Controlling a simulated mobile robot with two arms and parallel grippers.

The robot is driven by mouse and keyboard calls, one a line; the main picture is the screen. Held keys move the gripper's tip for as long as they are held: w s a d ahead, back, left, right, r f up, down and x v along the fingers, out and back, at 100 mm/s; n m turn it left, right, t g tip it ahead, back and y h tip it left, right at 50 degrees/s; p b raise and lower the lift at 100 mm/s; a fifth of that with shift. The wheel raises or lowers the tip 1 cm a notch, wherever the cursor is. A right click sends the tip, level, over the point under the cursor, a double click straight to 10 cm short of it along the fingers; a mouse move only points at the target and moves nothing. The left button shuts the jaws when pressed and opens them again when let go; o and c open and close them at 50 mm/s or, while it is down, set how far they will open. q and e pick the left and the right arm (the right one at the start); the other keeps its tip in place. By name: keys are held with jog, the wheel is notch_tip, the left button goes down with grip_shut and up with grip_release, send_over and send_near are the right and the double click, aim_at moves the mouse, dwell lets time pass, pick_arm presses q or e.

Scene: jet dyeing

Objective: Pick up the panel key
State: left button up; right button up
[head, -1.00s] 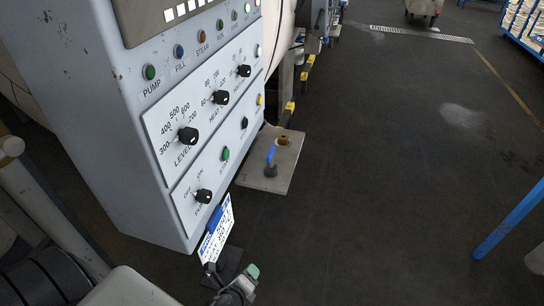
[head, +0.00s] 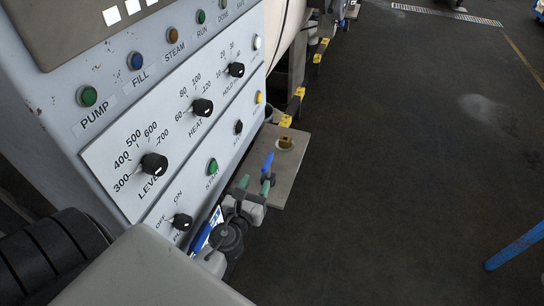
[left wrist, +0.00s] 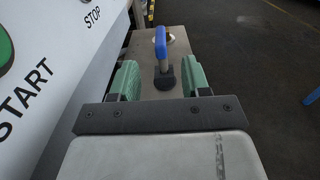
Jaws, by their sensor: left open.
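The panel key, with a blue handle (head: 267,161), a metal shaft and a dark round base, stands upright on a grey metal shelf plate (head: 287,182) beside the control panel. It also shows in the left wrist view (left wrist: 163,50). My left gripper (head: 254,185) is open, its green-padded fingers (left wrist: 162,80) pointing at the key. In the left wrist view the key's dark base appears in the gap between the fingertips; I cannot tell whether it is inside the jaws or just beyond. No contact shows. My right gripper is out of view.
The grey control panel (head: 112,137) with knobs and buttons rises close to the left of my gripper. A brass fitting (head: 286,143) sits on the plate behind the key. A blue-and-white tag hangs partly hidden behind my gripper. Open dark floor (head: 400,170) lies right.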

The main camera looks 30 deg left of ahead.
aim_at(268, 160)
pick_arm(q)
jog(key=p+x, duration=0.1)
jog(key=x, duration=0.8)
jog(key=shift+w, duration=0.3)
grip_shut()
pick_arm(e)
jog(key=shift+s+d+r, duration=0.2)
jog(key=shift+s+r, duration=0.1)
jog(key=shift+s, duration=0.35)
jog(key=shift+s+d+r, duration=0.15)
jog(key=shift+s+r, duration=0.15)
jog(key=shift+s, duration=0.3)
